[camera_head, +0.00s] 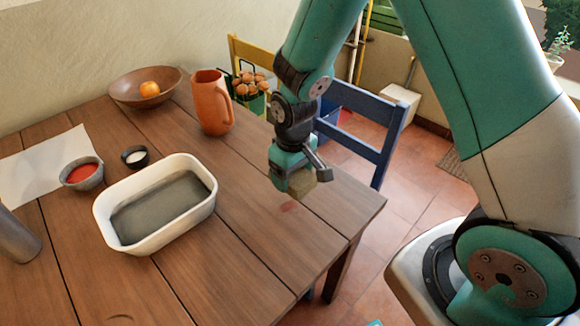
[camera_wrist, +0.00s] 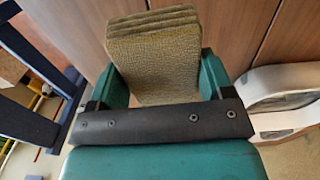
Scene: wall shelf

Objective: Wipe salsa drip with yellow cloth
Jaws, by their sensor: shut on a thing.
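My gripper (camera_head: 296,180) is shut on a folded yellow-brown cloth (camera_head: 303,190) above the right part of the wooden table (camera_head: 265,240). In the wrist view the cloth (camera_wrist: 155,60) sits in several layers between the two teal fingers (camera_wrist: 160,78). A small reddish salsa drip (camera_head: 289,207) lies on the table just below and slightly left of the cloth in the head view. I cannot tell whether the cloth touches the tabletop. The drip does not show in the wrist view.
A white baking dish (camera_head: 207,208) stands left of my gripper. A terracotta pitcher (camera_head: 210,103), a bowl of red salsa (camera_head: 82,173), a small dark cup (camera_head: 136,157) and a wooden bowl (camera_head: 125,92) stand farther back. A blue chair (camera_head: 362,102) is at the right edge. The front right tabletop is clear.

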